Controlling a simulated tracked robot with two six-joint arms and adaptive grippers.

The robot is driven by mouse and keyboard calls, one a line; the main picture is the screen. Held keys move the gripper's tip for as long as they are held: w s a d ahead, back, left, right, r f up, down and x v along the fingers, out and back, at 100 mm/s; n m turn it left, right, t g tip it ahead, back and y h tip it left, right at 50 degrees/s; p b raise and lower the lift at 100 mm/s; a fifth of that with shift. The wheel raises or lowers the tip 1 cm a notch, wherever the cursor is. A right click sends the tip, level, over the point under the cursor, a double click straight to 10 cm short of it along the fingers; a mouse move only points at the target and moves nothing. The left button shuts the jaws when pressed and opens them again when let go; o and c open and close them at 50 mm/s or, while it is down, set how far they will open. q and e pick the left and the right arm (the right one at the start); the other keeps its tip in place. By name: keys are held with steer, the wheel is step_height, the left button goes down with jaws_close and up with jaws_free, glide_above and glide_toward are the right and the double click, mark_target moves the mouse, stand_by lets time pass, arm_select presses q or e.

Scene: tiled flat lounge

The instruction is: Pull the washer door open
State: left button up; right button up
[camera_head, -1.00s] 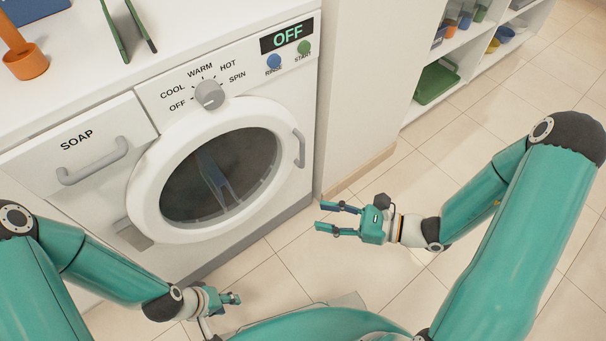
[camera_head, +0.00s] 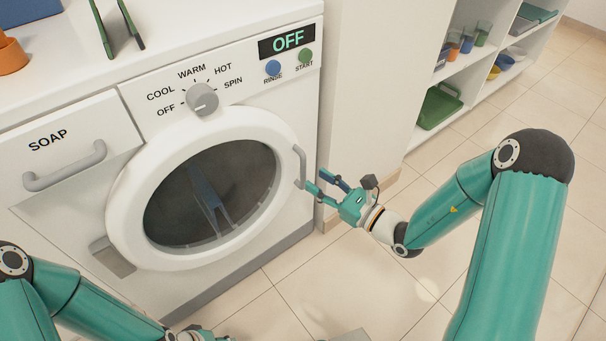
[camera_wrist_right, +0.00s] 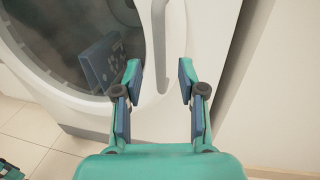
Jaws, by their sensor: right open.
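The white washer door (camera_head: 124,222) is round with a dark window and appears shut. Its grey vertical handle (camera_head: 300,166) is on the door's right side. My right gripper (camera_head: 322,182) is open just right of the handle's lower end. A blue-grey item (camera_head: 206,198) shows behind the glass. My left gripper (camera_head: 205,336) is mostly cut off at the bottom edge.
The washer panel has a grey dial (camera_head: 202,99), a blue rinse button (camera_head: 273,68), a green start button (camera_head: 306,56) and a display (camera_head: 287,41) reading OFF. A soap drawer (camera_head: 68,147) is at left. A white wall (camera_head: 366,80) stands close right.

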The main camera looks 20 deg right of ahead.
mark_target(305, 173)
steer(key=shift+b+x, duration=0.55)
steer(key=shift+x, duration=2.25)
jaws_close()
